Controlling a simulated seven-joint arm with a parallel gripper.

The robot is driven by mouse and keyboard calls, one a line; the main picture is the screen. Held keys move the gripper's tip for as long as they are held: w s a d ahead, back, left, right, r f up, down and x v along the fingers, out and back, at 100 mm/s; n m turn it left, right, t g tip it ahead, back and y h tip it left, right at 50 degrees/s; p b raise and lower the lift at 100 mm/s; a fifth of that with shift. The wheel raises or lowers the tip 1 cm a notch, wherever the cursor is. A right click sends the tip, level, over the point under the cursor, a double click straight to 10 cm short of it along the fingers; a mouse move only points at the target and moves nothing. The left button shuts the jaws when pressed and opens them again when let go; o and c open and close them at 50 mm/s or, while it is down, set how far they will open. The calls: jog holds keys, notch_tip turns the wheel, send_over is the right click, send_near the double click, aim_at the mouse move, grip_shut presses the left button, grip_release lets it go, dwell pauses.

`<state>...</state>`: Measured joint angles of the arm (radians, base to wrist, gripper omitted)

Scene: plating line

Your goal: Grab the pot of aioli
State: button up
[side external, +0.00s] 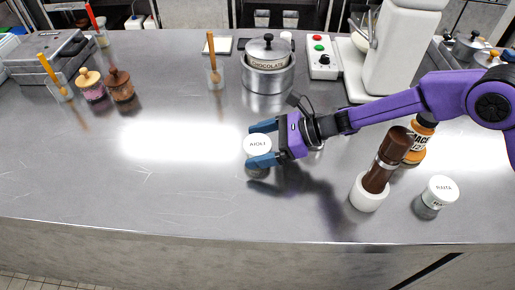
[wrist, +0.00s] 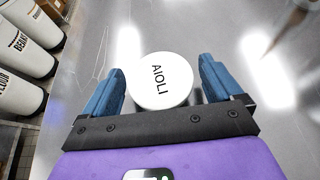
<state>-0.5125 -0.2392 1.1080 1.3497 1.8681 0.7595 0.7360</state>
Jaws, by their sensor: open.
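The aioli pot (side external: 257,146) is a small round pot with a white lid marked AIOLI, standing upright on the steel counter in the side view. In the wrist view its white lid (wrist: 160,82) lies between the two blue fingers. My gripper (side external: 263,143) is open, with one finger on each side of the pot. In the wrist view, my gripper (wrist: 164,85) shows a gap between the lid and the right finger; the left finger is closer to the lid. The pot's lower body is mostly hidden under the lid and fingers.
A chocolate pot (side external: 268,75) and a button box (side external: 321,58) stand behind. The counter left of the pot is clear.

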jog(key=shift+a+f, duration=0.15)
jog(key=shift+a, duration=0.1)
jog(key=c, duration=1)
